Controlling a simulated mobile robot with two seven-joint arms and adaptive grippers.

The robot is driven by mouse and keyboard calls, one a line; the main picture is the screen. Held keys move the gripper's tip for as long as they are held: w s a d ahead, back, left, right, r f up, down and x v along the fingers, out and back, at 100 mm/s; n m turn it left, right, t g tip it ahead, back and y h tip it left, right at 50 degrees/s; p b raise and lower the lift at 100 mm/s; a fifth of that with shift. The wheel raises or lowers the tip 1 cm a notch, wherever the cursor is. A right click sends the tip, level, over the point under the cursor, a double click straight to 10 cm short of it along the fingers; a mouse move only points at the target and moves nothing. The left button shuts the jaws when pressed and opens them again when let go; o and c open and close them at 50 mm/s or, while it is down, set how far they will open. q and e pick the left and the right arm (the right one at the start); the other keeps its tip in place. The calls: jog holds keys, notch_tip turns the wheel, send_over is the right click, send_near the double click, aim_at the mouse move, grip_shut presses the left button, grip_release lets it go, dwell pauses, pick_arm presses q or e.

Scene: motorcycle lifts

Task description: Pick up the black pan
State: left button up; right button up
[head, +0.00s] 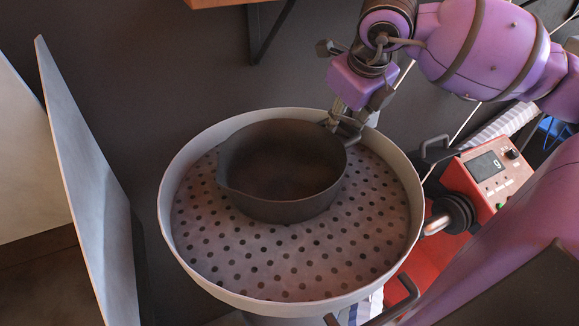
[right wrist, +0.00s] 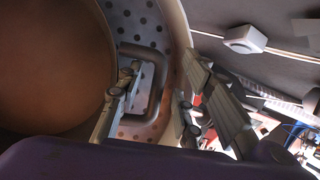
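The black pan (head: 268,205) sits upright on a round, pale tray with a perforated floor (head: 245,270). Its loop handle (head: 350,132) is at the far right of the pan, near the tray's rim. My right gripper (head: 348,118) points down at this handle. In the right wrist view the fingers are apart, with the outer bar of the handle (right wrist: 161,90) between them. One finger is within the loop, the other on the rim side. I see no grip on the handle. The pan's brown inside (right wrist: 50,65) fills the left of that view. My left gripper is not in view.
A red device with a display (head: 487,165) and a dark knob stands right of the tray. A pale upright panel (head: 85,185) is at the left. A wooden edge (head: 225,3) shows at the top. The tray's raised rim (head: 165,215) surrounds the pan.

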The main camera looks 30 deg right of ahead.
jog(key=shift+w+f, duration=0.1)
jog(key=shift+f, duration=0.1)
grip_shut()
jog(key=shift+r, duration=0.1)
